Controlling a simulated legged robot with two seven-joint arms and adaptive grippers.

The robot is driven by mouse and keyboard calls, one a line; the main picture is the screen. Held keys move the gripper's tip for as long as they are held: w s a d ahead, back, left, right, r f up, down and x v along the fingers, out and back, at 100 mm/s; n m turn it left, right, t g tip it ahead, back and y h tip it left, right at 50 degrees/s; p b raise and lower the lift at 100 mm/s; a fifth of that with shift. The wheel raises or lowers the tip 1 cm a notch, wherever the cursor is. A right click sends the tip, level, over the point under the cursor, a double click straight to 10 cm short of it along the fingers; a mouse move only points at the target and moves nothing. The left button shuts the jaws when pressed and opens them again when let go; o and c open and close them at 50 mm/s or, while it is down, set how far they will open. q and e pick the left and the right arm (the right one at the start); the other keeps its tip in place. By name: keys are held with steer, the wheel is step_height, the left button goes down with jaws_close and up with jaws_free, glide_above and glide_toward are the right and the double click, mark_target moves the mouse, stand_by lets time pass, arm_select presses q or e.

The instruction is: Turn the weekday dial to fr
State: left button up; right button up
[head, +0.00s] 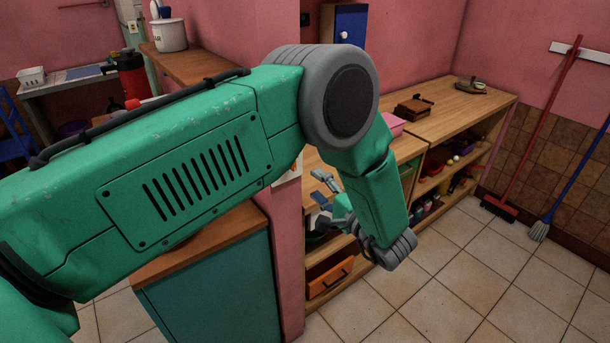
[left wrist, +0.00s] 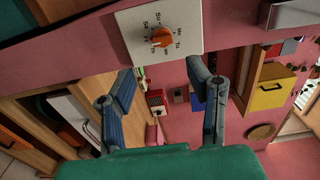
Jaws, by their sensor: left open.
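The weekday dial is an orange knob (left wrist: 161,37) on a white plate (left wrist: 133,20) with short dark day letters around it, at the top of the left wrist view. The letters are small, and I cannot tell for sure which day the knob points at. My left gripper (left wrist: 160,72) is open and empty, its two blue-grey fingers apart below the plate in that view and not touching the knob. In the head view my left gripper (head: 323,200) is beside the pink wall end, partly hidden by my green arm. My right gripper is not in view.
The dial plate is on a pink wall end (head: 288,240). A low wooden shelf (head: 455,100) with several items runs behind my arm. A teal cabinet (head: 215,285) stands at the lower left.

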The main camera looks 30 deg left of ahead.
arm_select(q)
steer(key=v, duration=0.3)
steer(key=shift+d, duration=0.2)
steer(key=shift+a, duration=0.15)
